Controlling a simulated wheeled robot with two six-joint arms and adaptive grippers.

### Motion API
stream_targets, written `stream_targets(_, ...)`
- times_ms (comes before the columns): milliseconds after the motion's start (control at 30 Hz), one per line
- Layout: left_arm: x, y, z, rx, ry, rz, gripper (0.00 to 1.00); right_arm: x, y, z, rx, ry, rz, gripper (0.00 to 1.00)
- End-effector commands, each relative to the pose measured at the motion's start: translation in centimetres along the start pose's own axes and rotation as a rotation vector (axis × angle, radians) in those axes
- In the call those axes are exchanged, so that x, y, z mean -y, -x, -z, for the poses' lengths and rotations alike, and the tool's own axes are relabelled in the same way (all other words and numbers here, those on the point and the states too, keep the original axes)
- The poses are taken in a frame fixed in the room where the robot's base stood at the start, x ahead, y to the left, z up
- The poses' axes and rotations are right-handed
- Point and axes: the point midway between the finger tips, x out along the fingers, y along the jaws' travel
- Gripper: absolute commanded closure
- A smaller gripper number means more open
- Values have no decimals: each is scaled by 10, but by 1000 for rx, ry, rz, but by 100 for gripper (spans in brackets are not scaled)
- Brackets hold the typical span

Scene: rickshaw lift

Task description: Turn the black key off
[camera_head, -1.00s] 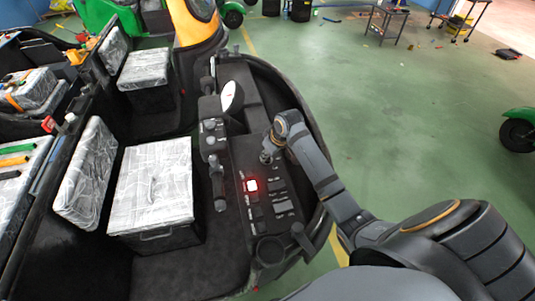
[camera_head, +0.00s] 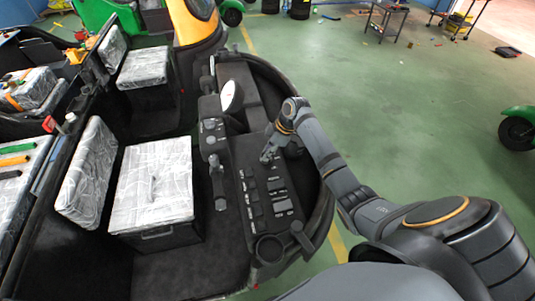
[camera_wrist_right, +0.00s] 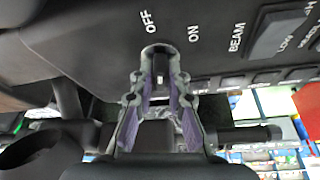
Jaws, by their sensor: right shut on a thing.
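My right gripper (camera_head: 268,154) reaches down onto the dark control panel (camera_head: 266,190) of the vehicle in the head view. In the right wrist view, its fingers (camera_wrist_right: 160,78) are closed around the black key (camera_wrist_right: 160,66), which shows as a dark narrow piece between the fingertips. The white words OFF and ON stand on the panel just beyond the key, with OFF nearest to it in the picture. The fingers hide much of the key. My left gripper is not in view.
A row of dark switches (camera_head: 253,197) lies beside the key. A black lever (camera_head: 218,180) stands left of the panel. A white-covered seat (camera_head: 155,188) is further left. The green floor (camera_head: 400,130) to the right is open.

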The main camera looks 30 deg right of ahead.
Motion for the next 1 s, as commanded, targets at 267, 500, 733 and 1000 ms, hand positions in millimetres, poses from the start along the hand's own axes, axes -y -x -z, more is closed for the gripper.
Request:
stream_targets(267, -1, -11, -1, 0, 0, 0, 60, -3, 1, 2, -3, 163, 60, 100)
stream_targets(500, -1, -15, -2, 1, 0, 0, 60, -4, 1, 2, -2, 236, 90, 100)
stream_targets(733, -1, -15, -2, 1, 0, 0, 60, -3, 2, 2, -2, 259, 100, 100)
stream_targets(1000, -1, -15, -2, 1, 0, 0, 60, -4, 2, 2, -2, 261, 100, 100)
